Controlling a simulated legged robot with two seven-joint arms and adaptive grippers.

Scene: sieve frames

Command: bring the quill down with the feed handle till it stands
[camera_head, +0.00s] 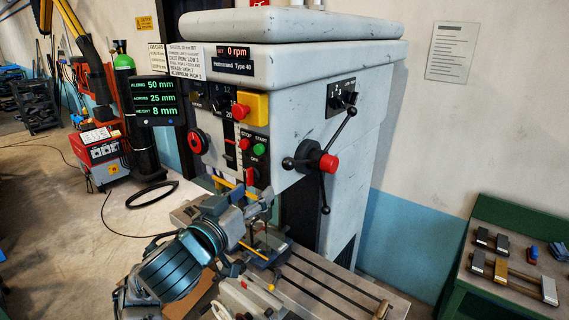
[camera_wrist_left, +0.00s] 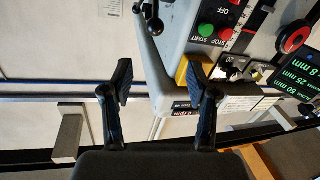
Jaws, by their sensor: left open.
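The feed handle (camera_head: 328,163) is on the right side of the grey drill head (camera_head: 330,80). It has a red hub and dark spokes with black knobs. Part of it shows at the top of the left wrist view (camera_wrist_left: 150,18). My left gripper (camera_head: 258,201) is below the drill head's front, left of the handle and apart from it. In the left wrist view its two black fingers (camera_wrist_left: 157,78) are spread with nothing between them. The quill is hidden or cannot be made out behind my left arm. My right gripper is not in view.
A readout (camera_head: 157,100) shows height 8 mm, and the speed display (camera_head: 236,52) reads 0 rpm. Start and stop buttons (camera_head: 254,146) sit on the front. The slotted machine table (camera_head: 325,280) lies below. A green bench (camera_head: 515,260) with tools stands at right.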

